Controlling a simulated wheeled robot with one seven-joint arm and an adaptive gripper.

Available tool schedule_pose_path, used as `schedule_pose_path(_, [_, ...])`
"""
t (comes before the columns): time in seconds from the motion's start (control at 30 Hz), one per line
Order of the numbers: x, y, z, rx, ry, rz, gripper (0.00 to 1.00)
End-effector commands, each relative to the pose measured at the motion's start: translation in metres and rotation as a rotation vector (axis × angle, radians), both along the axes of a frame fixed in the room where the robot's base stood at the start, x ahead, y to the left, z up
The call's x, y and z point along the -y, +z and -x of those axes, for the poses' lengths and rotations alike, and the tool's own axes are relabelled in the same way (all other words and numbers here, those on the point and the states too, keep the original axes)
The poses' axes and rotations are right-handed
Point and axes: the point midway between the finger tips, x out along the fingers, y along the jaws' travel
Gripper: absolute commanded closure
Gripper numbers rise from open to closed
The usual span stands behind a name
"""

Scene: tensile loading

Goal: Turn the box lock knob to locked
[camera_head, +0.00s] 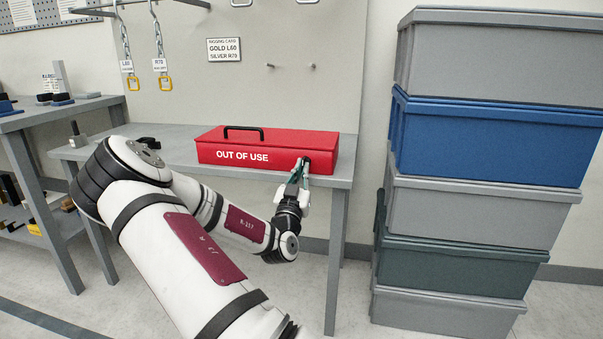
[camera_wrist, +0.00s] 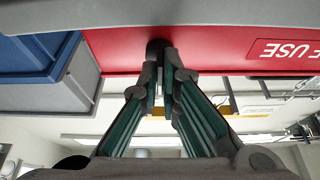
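The red box (camera_head: 285,142) marked "OUT OF USE" lies shut on the grey workbench, with a black handle on its lid. Its red front also shows in the wrist view (camera_wrist: 215,47). The dark lock knob (camera_wrist: 157,47) is on the box front, near the right end in the head view. My gripper (camera_head: 303,168) reaches up to it from the front. In the wrist view its green-sided fingers (camera_wrist: 160,68) come together around the knob, and it looks shut on it. The fingertips hide most of the knob, so I cannot tell which way it points.
The workbench (camera_head: 180,145) has free room left of the box. A stack of grey, blue and green bins (camera_head: 490,130) stands close on the right. Two chains (camera_head: 160,45) with yellow links hang on the back panel beside a rigging card (camera_head: 224,50).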

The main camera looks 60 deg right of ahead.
Motion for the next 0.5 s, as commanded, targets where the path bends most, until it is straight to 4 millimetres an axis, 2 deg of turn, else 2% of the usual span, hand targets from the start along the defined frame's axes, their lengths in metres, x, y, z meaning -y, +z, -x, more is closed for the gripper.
schedule_pose_path(0.5, [-0.0005, -0.0033, 0.0009, -0.052, -0.001, 0.013, 1.0])
